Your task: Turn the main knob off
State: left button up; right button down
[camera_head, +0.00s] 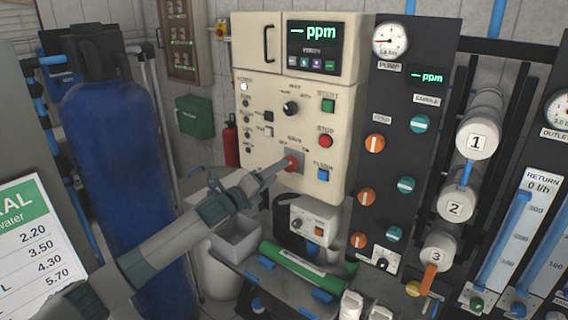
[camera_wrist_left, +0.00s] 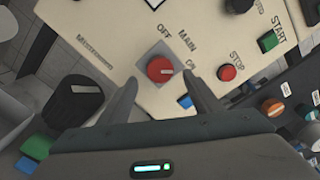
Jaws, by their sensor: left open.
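The main knob (camera_head: 291,164) is a red rotary knob on a grey square plate, low on the cream control panel (camera_head: 255,170). In the left wrist view the main knob (camera_wrist_left: 160,69) lies just ahead of my left gripper (camera_wrist_left: 157,90), between the lines of its two fingers. A pale mark on the knob points toward the ON label (camera_wrist_left: 190,67); the OFF label (camera_wrist_left: 164,31) is on the other side of MAIN. The gripper is open, and I see no finger touching the knob. In the head view my left gripper (camera_head: 275,170) reaches the panel from the left.
A small white box (camera_head: 304,222) and a green cylinder (camera_head: 300,265) are below. A blue tank (camera_head: 118,160) stands left.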

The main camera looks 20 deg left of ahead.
pick_arm(q)
jog(key=shift+p+x, duration=0.7)
jog(key=shift+x, duration=1.85)
jog(key=c, duration=1.1)
